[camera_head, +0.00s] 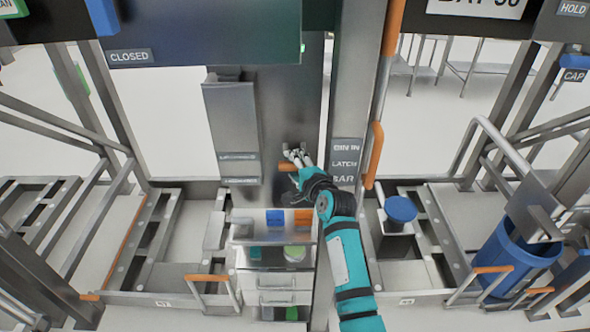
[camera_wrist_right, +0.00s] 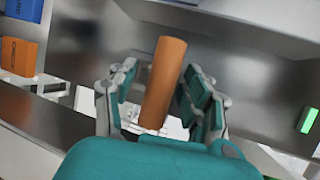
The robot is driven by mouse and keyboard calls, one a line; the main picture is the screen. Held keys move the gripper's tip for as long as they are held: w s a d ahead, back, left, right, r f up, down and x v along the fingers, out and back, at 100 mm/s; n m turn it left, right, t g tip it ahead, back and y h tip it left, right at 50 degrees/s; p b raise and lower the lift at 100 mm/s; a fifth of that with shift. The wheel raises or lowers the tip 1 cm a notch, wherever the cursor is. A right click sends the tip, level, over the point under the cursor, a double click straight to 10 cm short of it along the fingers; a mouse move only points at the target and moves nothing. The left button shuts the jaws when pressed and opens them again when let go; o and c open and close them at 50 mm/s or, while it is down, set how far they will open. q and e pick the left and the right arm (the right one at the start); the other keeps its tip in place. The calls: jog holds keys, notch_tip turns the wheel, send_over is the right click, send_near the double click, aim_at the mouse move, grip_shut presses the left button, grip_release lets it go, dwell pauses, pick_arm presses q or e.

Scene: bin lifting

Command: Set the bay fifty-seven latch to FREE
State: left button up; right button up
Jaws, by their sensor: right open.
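A short orange cylindrical handle (camera_head: 288,166) sticks out from the grey metal column in the middle of the head view; I take it for the latch handle, though no bay number is readable beside it. My right gripper (camera_head: 298,157) is at this handle. In the right wrist view the orange handle (camera_wrist_right: 164,82) stands slightly tilted between the two open fingers, with a gap visible on its left. Contact on its right side is hard to tell. The handle's mount is hidden. My left gripper is not in view.
A post with BIN IN, LATCH and BAR labels (camera_head: 345,163) stands right of my arm. A long orange-gripped bar (camera_head: 374,155) runs up beside it. Blue (camera_head: 275,218) and orange (camera_head: 303,217) blocks sit on the drawer unit below. A blue bin (camera_head: 518,255) is at right.

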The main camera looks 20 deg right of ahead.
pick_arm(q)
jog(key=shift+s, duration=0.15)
pick_arm(e)
jog(key=shift+c, duration=0.3)
grip_shut()
